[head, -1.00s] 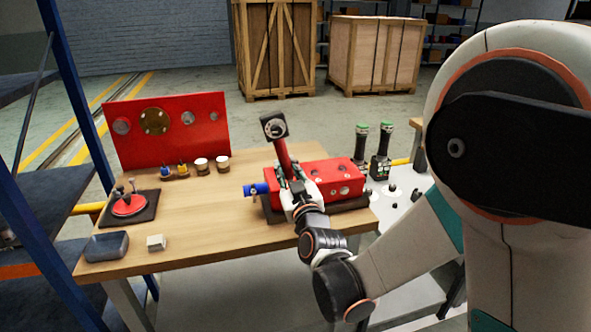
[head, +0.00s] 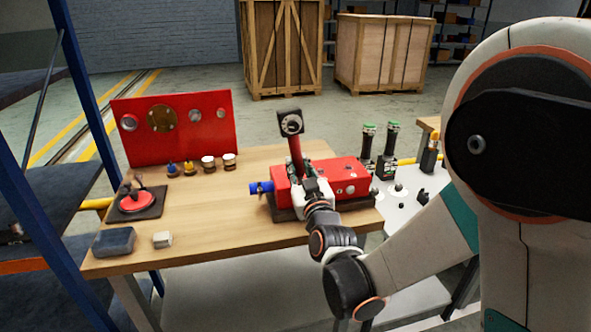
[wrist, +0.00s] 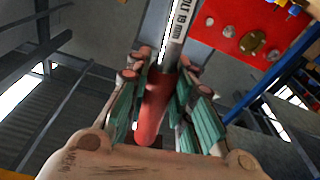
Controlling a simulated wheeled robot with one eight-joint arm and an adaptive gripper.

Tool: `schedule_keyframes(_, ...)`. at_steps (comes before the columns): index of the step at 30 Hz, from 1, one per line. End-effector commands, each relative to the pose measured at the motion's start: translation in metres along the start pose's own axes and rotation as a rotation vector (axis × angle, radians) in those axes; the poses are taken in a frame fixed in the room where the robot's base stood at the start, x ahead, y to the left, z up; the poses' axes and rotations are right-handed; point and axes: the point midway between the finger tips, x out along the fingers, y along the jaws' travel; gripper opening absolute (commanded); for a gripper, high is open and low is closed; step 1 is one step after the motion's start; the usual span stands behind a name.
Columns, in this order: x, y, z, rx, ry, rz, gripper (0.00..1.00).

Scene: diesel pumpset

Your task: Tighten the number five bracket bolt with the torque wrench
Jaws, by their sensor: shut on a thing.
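My gripper (head: 311,186) is shut on the red handle of the torque wrench (head: 295,150), in front of the red pump block (head: 345,172). The wrench stands nearly upright, with a black square head and round ring at its top. In the wrist view, the green finger pads (wrist: 160,100) close around the red grip (wrist: 152,112). Its grey shaft (wrist: 178,28) carries lettering that ends in "19 mm". The block has round silver fittings on its front and a blue cylinder (head: 261,187) at its left end. I cannot tell which fitting is the number five bolt; my gripper hides part of the block.
A red panel (head: 215,150) with round fittings stands at the table's back left, with small cups and bottles before it. A red round part on a dark plate (head: 148,212), a grey-blue block (head: 114,241) and a pale block (head: 162,239) lie left. The table (head: 215,225) middle is clear.

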Motion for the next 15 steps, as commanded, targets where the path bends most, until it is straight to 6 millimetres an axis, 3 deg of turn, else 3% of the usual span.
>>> schedule_keyframes(15,-0.013,0.003,-0.002,0.021,0.001,0.003,0.0)
